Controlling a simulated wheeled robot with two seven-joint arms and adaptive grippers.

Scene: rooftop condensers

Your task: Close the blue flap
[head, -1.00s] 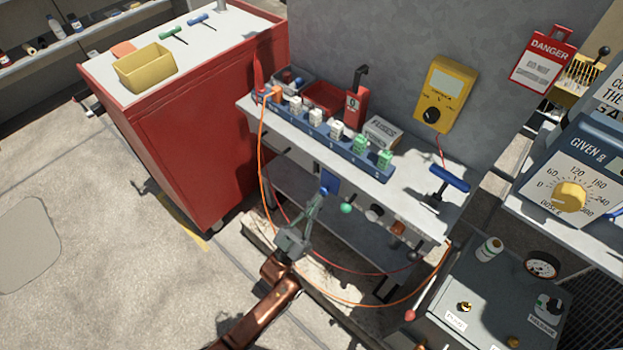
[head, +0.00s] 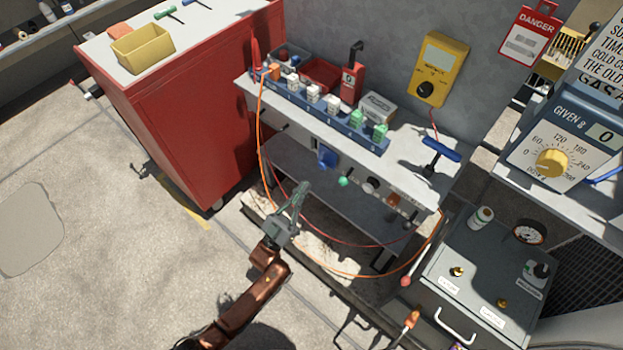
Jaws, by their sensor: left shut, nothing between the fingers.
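The blue flap (head: 327,158) is a small blue piece on the front face of the grey workbench (head: 415,195), left of a green knob (head: 343,181). It is too small to tell how far it stands open. My left gripper (head: 303,188) is shut and empty. Its fingertips are below and left of the flap in the picture, with a visible gap between them. My right gripper is not in view.
A red cabinet (head: 200,120) stands left of the bench. An orange cable (head: 261,150) hangs in a loop around the bench front, near my left arm. A grey control box (head: 480,260) stands at right. Open floor lies at left.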

